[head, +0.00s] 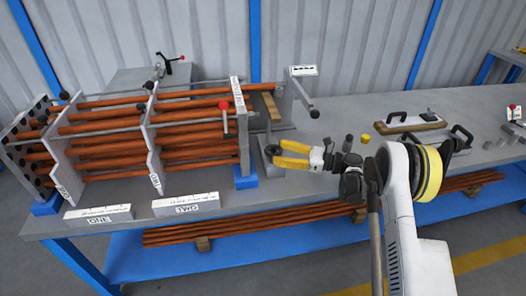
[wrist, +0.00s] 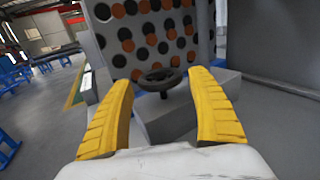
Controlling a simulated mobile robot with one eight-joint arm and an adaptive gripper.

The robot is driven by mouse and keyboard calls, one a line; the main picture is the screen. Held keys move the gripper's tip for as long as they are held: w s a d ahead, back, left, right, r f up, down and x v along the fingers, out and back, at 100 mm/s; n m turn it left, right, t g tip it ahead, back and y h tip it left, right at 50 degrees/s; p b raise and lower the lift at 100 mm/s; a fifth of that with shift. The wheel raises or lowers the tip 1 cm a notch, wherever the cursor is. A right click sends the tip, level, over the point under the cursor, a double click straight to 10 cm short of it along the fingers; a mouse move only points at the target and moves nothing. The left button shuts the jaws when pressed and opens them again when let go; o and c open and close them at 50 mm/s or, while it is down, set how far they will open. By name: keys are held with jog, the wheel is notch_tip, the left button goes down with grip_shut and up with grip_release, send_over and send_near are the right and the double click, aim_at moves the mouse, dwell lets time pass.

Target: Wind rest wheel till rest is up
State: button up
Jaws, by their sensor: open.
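The rest wheel is a small dark handwheel (wrist: 160,78) with spokes, lying nearly flat on a grey block in the wrist view. It also shows as a dark ring (head: 271,150) beside the fingertips in the head view. My gripper (head: 279,152) has yellow fingers, spread apart and empty, just right of the wheel in the head view. In the wrist view my gripper (wrist: 161,82) has one finger to each side of the wheel, which appears ahead of the tips. A wood-topped piece (head: 271,107) behind the wheel may be the rest; its height is unclear.
The shell's end plate (wrist: 150,35), with orange and black holes, rises behind the wheel. Copper-coloured tubes (head: 190,128) run through the plates to the left. A lever (head: 304,98) stands behind my gripper. Handled tools (head: 398,127) lie right on the grey bench.

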aim_at(264, 156)
jog(key=b+x, duration=0.1)
jog(key=x, duration=0.5)
jog(key=shift+b, duration=0.3)
grip_shut()
